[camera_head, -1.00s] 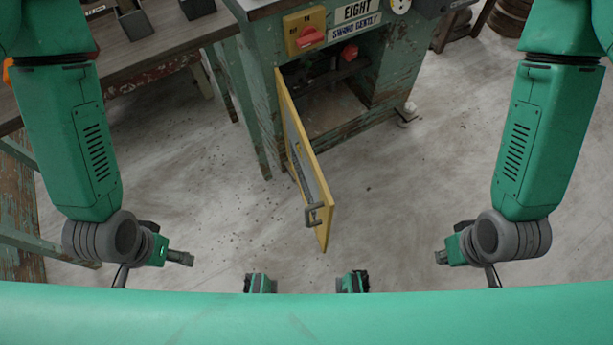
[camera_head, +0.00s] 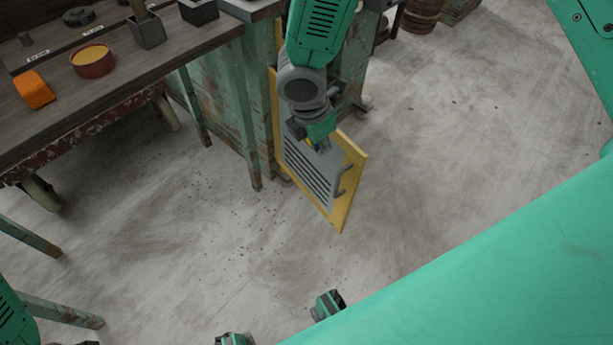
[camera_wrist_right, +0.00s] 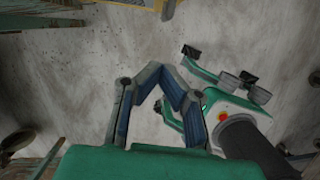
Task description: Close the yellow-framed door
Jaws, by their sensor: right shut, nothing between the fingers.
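The yellow-framed door (camera_head: 350,190) hangs from the green cabinet (camera_head: 240,95) and stands swung out from it over the floor. Its grey slatted panel (camera_head: 300,172) faces me, and a grey handle (camera_head: 345,180) sits near its free edge. My right arm reaches down over the door and hides its upper part and most of the cabinet opening. My right gripper (camera_head: 321,145) is shut and empty, in front of the panel; I cannot tell whether it touches. In the wrist view its fingertips (camera_wrist_right: 160,72) meet, with a yellow edge (camera_wrist_right: 140,4) at the top.
A wooden workbench (camera_head: 130,65) stands left of the cabinet, with an orange block (camera_head: 34,89), a red round container (camera_head: 92,60) and grey boxes on it. Barrels (camera_head: 423,14) stand at the back. The concrete floor right of the door is clear.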

